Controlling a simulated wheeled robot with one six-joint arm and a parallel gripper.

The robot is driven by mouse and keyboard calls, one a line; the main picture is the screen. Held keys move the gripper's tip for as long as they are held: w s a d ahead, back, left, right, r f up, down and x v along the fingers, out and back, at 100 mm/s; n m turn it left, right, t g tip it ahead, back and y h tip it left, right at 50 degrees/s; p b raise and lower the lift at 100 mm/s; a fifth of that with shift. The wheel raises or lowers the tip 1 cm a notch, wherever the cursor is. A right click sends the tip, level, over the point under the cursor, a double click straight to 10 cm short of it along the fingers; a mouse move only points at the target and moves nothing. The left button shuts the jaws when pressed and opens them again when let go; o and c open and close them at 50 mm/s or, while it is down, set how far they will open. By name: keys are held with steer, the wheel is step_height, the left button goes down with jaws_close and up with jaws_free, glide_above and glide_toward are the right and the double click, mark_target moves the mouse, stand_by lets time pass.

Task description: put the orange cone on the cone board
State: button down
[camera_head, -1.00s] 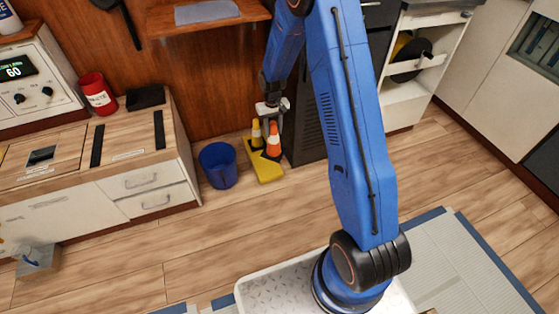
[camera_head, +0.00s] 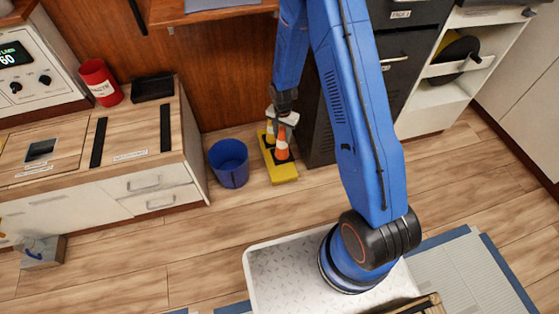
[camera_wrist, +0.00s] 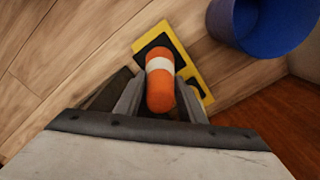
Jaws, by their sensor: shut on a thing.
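The orange cone (camera_head: 282,150), with a white band, stands about upright over the yellow cone board (camera_head: 285,175), beside the blue bin. My gripper (camera_head: 284,121) is above the cone, shut on its upper part. I cannot tell whether the base touches the board.
The blue bin (camera_head: 229,164) stands on the floor just left of the board. A dark cabinet (camera_head: 318,135) is close on the right. A wooden-topped counter (camera_head: 135,125) is farther left. The floor in front of the board is clear.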

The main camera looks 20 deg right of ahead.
mark_target(282, 149)
steer(key=shift+a+f, duration=0.1)
steer(key=shift+f, duration=5.05)
steer(key=c, duration=1.2)
jaws_free()
steer(key=shift+o, duration=0.2)
